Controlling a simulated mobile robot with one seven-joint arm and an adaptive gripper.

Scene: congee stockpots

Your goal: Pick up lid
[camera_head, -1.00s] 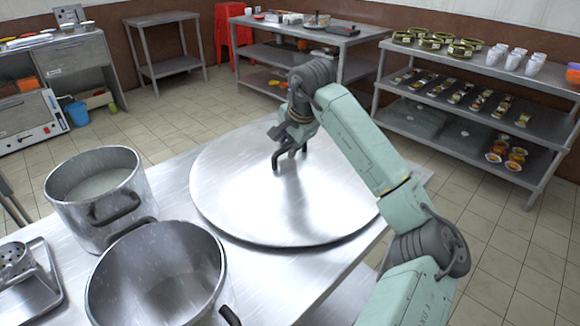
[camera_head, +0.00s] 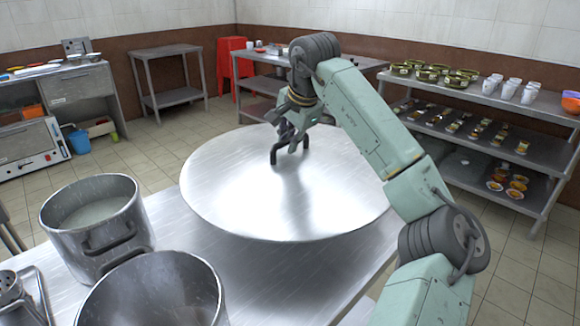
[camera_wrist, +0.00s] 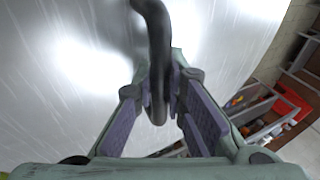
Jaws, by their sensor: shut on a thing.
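The lid (camera_head: 235,190) is a large round silver metal disc with a dark arched handle (camera_head: 275,152) near its middle. My gripper (camera_head: 292,140) is shut on the handle from above. In the wrist view, the dark handle (camera_wrist: 158,60) passes between the two finger pads, and the shiny lid (camera_wrist: 60,90) fills the area behind it. The lid is in the air above the metal table (camera_head: 255,285), its near edge apart from the tabletop. My fingers hide part of the handle.
Two open metal pots stand on the table at the left: one holding pale liquid (camera_head: 125,240) and a nearer one (camera_head: 205,300), partly cut off. A tray edge (camera_head: 42,295) shows at far left. A shelf (camera_head: 480,95) with bowls and cups stands back right.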

